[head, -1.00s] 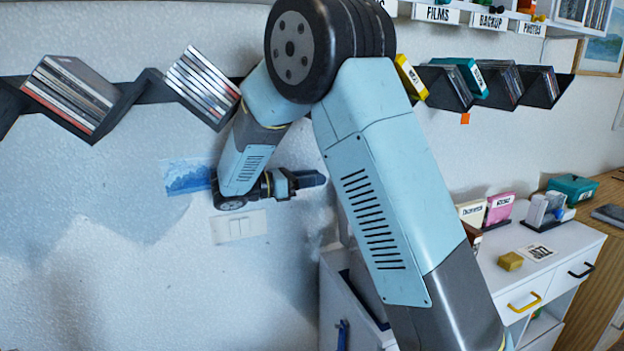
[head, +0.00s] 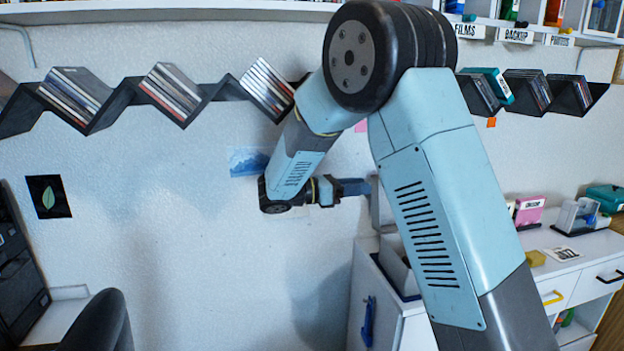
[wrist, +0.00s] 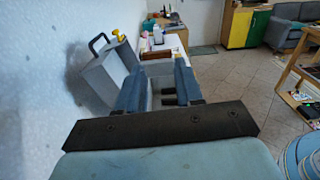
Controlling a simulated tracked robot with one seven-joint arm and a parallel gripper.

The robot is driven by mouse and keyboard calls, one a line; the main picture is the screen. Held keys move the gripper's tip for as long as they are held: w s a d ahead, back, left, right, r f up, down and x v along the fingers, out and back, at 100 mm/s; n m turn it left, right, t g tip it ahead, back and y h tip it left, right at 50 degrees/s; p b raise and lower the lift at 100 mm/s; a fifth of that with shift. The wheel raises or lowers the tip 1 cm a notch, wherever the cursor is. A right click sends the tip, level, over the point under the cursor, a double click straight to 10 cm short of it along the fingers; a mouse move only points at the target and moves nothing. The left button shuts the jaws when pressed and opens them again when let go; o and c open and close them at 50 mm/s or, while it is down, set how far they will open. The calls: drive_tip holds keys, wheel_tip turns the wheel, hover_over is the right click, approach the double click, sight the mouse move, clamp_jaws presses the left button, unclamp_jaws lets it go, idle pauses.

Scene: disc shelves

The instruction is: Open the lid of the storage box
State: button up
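The grey storage box (wrist: 165,88) stands on a white cabinet by the wall, and dark items show inside it in the wrist view. Its grey lid (wrist: 107,74) stands raised on the wall side, with a black handle (wrist: 97,43). In the head view the box (head: 398,268) and the upright lid (head: 381,207) are partly hidden behind my arm. My gripper (wrist: 160,66) is open and empty, its two blue-grey fingers apart over the box, to the right of the lid. In the head view my gripper (head: 354,187) points right, towards the lid; contact cannot be told.
A zigzag disc shelf (head: 200,97) runs along the wall above. A white drawer unit (head: 575,273) with small boxes on top stands at the right. A dark chair back (head: 103,322) is at lower left. Open tiled floor (wrist: 235,85) lies right of the cabinet.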

drive_tip(key=s+d+r+m+g+y, duration=0.35)
drive_tip(key=s+d+m+y, duration=0.5)
drive_tip(key=s+d, duration=0.6)
drive_tip(key=s+a+m+t+y, duration=0.2)
drive_tip(key=s+m+t+y, duration=0.3)
drive_tip(key=s, duration=1.2)
drive_tip(key=shift+s+m+y, duration=0.2)
drive_tip(key=shift+m+y, duration=1.85)
drive_tip(key=shift+m, duration=1.8)
drive_tip(key=shift+a+r, duration=0.1)
